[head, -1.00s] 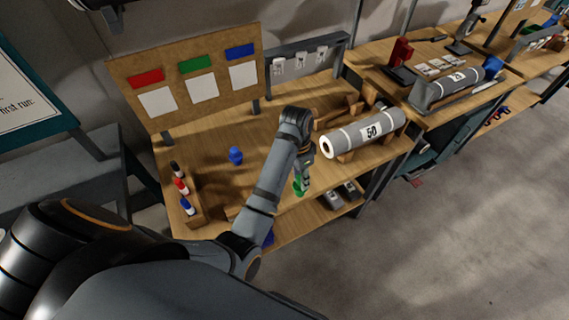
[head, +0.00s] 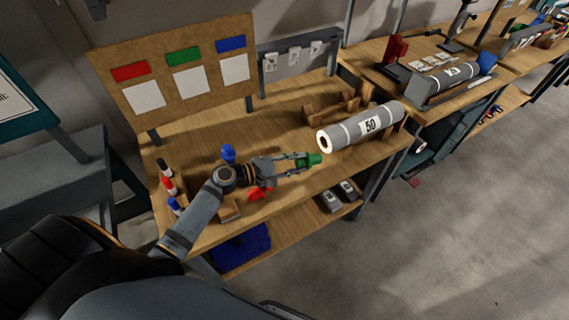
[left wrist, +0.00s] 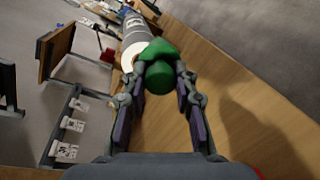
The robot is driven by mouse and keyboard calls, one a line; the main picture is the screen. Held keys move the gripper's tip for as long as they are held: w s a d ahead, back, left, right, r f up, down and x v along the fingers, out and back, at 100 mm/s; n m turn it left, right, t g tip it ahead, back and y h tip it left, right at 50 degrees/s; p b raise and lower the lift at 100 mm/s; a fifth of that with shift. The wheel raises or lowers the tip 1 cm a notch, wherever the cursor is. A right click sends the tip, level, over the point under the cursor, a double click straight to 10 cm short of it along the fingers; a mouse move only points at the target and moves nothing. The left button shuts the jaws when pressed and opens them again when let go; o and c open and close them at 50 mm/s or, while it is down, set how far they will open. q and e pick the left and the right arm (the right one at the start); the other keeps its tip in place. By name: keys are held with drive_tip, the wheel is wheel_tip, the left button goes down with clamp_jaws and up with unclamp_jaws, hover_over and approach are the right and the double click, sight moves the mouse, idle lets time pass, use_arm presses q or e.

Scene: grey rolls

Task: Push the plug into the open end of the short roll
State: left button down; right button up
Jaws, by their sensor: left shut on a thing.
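The short roll (head: 365,128) is grey with white bands and a "50" label, and lies on wooden supports with its open end to the left. My left gripper (head: 301,161) is shut on the green plug (head: 315,159), just left of and below the open end in the head view. In the left wrist view the plug (left wrist: 160,66) sits between the fingertips and partly covers the roll end (left wrist: 130,55) behind it. The plug appears outside the roll; the exact gap cannot be told. My right gripper is not in view.
A blue plug (head: 228,152) and a red plug (head: 258,194) stand on the bench near my left wrist. Several markers stand at the bench's left edge. A colour-coded board (head: 240,105) rises behind. Another grey roll (head: 452,82) lies on the bench to the right.

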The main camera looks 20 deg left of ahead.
use_arm(q)
drive_tip(key=a+t, duration=0.1)
drive_tip(key=a+f+n+t+y, duration=0.1)
drive_tip(key=a, duration=0.1)
drive_tip(key=w+a+n, duration=0.1)
drive_tip(key=shift+a+f+t+y, duration=0.2)
drive_tip(key=shift+f+t+y, duration=0.2)
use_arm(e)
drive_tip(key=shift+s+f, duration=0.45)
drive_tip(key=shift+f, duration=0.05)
use_arm(q)
drive_tip(key=shift+f+b, duration=0.1)
drive_tip(key=shift+b, duration=0.25)
drive_tip(key=shift+w+d, duration=0.1)
drive_tip(key=shift+w, duration=0.05)
drive_tip(key=shift+w+d+r, duration=0.2)
drive_tip(key=shift+w, duration=0.1)
drive_tip(key=shift+d+x, duration=0.25)
drive_tip(key=shift+x, duration=2.05)
drive_tip(key=shift+s+r, duration=0.1)
drive_tip(key=shift+s, duration=0.05)
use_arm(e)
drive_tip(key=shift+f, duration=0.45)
use_arm(q)
drive_tip(key=shift+d+b+x, duration=0.2)
drive_tip(key=shift+b+x, duration=0.2)
drive_tip(key=shift+x, duration=2.05)
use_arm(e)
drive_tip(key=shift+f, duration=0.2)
